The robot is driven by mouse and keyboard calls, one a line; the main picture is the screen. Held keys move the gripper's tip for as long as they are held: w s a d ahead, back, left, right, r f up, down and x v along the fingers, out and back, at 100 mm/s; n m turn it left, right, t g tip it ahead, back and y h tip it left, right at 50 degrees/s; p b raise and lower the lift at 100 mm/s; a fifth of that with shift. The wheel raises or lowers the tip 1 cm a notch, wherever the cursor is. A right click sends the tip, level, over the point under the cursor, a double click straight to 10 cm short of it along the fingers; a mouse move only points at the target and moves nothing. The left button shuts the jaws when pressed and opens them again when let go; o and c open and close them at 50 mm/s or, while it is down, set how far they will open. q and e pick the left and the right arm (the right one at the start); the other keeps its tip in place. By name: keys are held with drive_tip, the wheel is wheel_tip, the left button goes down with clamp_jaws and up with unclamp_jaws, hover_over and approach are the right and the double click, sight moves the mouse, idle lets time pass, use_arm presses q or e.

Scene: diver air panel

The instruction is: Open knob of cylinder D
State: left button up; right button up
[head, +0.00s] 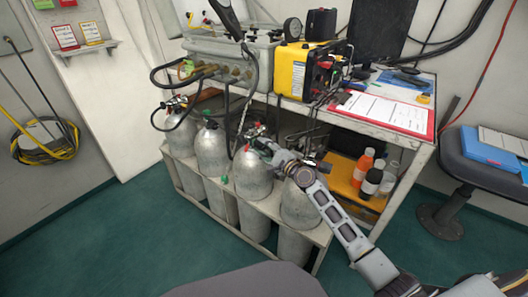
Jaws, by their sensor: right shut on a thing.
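Several grey gas cylinders stand in a row in a rack (319,236) under the bench: the leftmost one (181,138), a second (212,152), a third (252,177) and the rightmost one (299,208). I cannot read which is cylinder D. My right gripper (270,150) reaches in from the lower right, over the rightmost cylinder, beside the top of the third. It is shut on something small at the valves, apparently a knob. The fingers and wrist hide the contact and part of the rightmost cylinder's valve. My left gripper is out of view.
Above is a bench with a grey panel box (215,50), hanging black hoses, a yellow unit (293,70) and a red clipboard (385,112). Bottles (372,178) stand on a lower shelf at right. A chair (470,165) is far right. The green floor at left is clear.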

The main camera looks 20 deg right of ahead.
drive_tip(key=n+b, duration=0.1)
drive_tip(key=n, duration=0.1)
drive_tip(key=n+b, duration=0.1)
drive_tip(key=n, duration=0.1)
drive_tip(key=n+b, duration=0.2)
drive_tip(key=shift+f+n+y, duration=0.25)
drive_tip(key=shift+n+y, duration=0.05)
drive_tip(key=shift+n, duration=0.1)
drive_tip(key=n+b, duration=0.1)
drive_tip(key=n, duration=0.1)
drive_tip(key=shift+n, duration=0.4)
drive_tip(key=n, duration=0.2)
drive_tip(key=shift+n+g+b, duration=0.3)
drive_tip(key=shift+n+b, duration=0.05)
drive_tip(key=shift+n, duration=0.05)
drive_tip(key=n, duration=0.3)
drive_tip(key=shift+n, duration=0.3)
drive_tip(key=shift+n+p, duration=0.55)
drive_tip(key=shift+n, duration=0.25)
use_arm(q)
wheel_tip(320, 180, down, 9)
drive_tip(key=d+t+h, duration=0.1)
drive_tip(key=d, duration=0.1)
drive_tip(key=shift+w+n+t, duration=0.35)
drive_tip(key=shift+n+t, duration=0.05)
use_arm(e)
drive_tip(key=shift+n, duration=0.3)
drive_tip(key=shift+f, duration=0.1)
drive_tip(key=o, duration=1)
drive_tip(key=shift+o, duration=0.2)
